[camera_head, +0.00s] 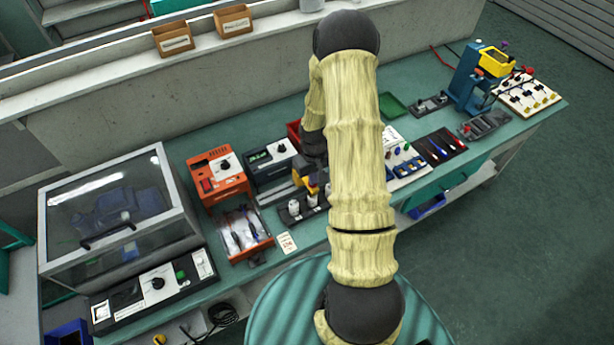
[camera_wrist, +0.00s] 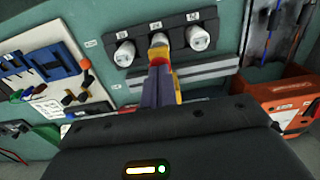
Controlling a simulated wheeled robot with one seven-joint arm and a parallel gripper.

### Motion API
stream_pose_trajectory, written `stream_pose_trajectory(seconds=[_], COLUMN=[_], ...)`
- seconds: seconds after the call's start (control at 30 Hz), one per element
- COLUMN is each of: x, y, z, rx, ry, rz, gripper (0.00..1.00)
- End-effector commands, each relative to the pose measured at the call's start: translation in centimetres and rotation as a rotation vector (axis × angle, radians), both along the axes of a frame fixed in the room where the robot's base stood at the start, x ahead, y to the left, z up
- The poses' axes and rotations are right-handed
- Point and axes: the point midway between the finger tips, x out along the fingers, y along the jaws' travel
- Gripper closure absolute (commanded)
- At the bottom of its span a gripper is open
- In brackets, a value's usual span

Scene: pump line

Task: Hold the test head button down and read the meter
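My gripper shows in the wrist view (camera_wrist: 160,68) as a narrow grey-purple and yellow-red form reaching to a dark rack (camera_wrist: 180,18). The rack holds white capped cylinders at left (camera_wrist: 124,53) and right (camera_wrist: 198,38).
An orange unit (camera_head: 217,175) and an orange tool tray (camera_head: 246,236) stand left of the rack. A clear-lidded case (camera_head: 115,205) is farther left. Boards with small parts (camera_head: 405,163) and tools lie right of my arm. A low wall runs along the back of the bench.

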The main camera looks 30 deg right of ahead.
Motion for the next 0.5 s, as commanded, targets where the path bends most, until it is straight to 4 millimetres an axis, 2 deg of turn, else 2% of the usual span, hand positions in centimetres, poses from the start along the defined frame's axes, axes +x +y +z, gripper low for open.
stream_pose_trajectory(seconds=[0.5], x=[-0.1], y=[0.0], z=[2.6], rx=[0.001], ry=[0.003], rz=[-0.001], gripper=[1.0])
